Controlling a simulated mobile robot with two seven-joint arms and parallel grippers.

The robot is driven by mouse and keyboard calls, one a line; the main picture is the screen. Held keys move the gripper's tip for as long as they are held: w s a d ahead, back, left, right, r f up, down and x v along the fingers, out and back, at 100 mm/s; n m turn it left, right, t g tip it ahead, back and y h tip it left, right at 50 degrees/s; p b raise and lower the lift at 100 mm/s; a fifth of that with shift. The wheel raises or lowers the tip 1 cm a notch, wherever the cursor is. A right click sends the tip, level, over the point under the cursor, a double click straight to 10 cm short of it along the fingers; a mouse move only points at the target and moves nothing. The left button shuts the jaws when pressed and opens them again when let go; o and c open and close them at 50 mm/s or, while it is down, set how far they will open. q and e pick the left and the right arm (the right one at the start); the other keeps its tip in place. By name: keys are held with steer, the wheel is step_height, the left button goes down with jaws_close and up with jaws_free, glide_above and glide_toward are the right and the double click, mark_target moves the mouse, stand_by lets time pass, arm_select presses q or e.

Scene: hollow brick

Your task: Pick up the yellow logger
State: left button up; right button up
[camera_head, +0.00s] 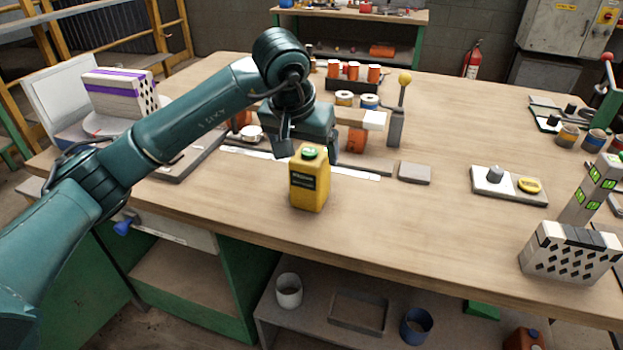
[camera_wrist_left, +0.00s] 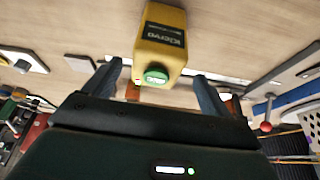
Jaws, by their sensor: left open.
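The yellow logger (camera_head: 309,184) stands upright on the wooden workbench (camera_head: 430,215). It is a yellow box with a dark label on its front and a green cap on top. My right gripper is in neither view.
Orange-topped spools (camera_head: 353,72) stand in a rack behind my gripper. A lever with a yellow knob (camera_head: 403,78) rises to its right. A grey block (camera_head: 414,173) lies right of the logger. A perforated brick (camera_head: 569,254) stands at the right edge. The bench front is clear.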

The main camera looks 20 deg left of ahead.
arm_select(q)
steer(key=x, duration=0.6)
steer(key=shift+s+d+f, duration=0.2)
steer(key=shift+s+f, duration=0.05)
steer(key=shift+f, duration=0.15)
steer(key=shift+r, duration=0.1)
steer(key=c, duration=1.3)
steer(key=shift+o, duration=0.2)
